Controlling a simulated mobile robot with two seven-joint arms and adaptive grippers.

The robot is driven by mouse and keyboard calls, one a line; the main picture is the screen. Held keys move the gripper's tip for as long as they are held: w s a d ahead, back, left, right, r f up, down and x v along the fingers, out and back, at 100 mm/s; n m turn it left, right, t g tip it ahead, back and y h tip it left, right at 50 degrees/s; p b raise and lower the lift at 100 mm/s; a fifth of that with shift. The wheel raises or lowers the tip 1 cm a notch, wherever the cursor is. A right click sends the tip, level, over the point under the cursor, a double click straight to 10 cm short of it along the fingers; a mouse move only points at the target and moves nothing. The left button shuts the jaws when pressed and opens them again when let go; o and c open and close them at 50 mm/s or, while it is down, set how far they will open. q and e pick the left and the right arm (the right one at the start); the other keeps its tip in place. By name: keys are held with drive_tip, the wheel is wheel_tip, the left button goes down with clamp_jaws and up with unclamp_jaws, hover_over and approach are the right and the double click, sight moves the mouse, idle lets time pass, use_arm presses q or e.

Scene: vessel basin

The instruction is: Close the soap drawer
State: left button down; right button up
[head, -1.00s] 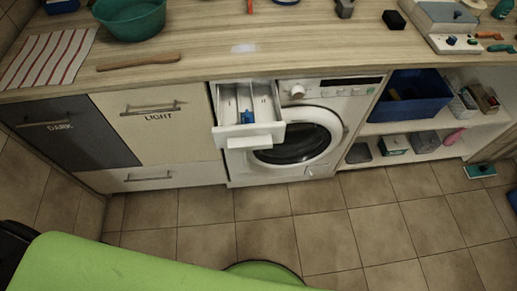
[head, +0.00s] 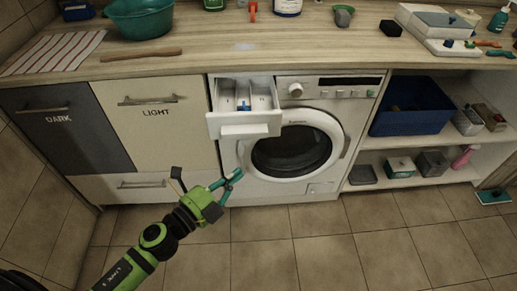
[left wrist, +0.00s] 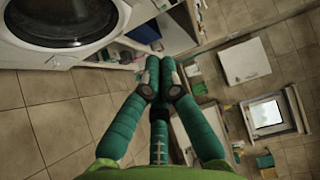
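The soap drawer (head: 244,131) is pulled out of the upper left of the white washing machine (head: 325,188). Its open top shows white compartments and a blue insert (head: 243,106). My left gripper (head: 236,176) is lower in the head view, below the drawer front and apart from it, near the machine's lower left. Its teal fingers converge at the tips, with nothing held between them. The fingers also show in the left wrist view (left wrist: 160,78), tips together. The drawer cannot be made out in the left wrist view. My right gripper is not in view.
The round washer door (head: 292,150) is shut. A wooden countertop (head: 220,62) runs above, with a green basin (head: 139,18) at left. Cabinet fronts (head: 155,125) stand left of the machine. Open shelves with a blue crate (head: 411,122) stand right. The tiled floor in front is mostly clear.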

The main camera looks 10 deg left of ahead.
use_arm(q)
drive_tip(key=w+a+p+x, duration=0.1)
drive_tip(key=a+x, duration=0.1)
drive_tip(key=x, duration=1)
drive_tip(key=shift+w+a+p, duration=0.2)
drive_tip(key=shift+w+p, duration=0.1)
drive_tip(key=shift+p, duration=0.05)
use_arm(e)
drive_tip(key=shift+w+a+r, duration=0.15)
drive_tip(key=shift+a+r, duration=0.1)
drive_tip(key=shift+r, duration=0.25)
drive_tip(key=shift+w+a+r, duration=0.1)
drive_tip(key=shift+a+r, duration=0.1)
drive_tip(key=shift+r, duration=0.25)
use_arm(q)
drive_tip(key=shift+f, duration=0.1)
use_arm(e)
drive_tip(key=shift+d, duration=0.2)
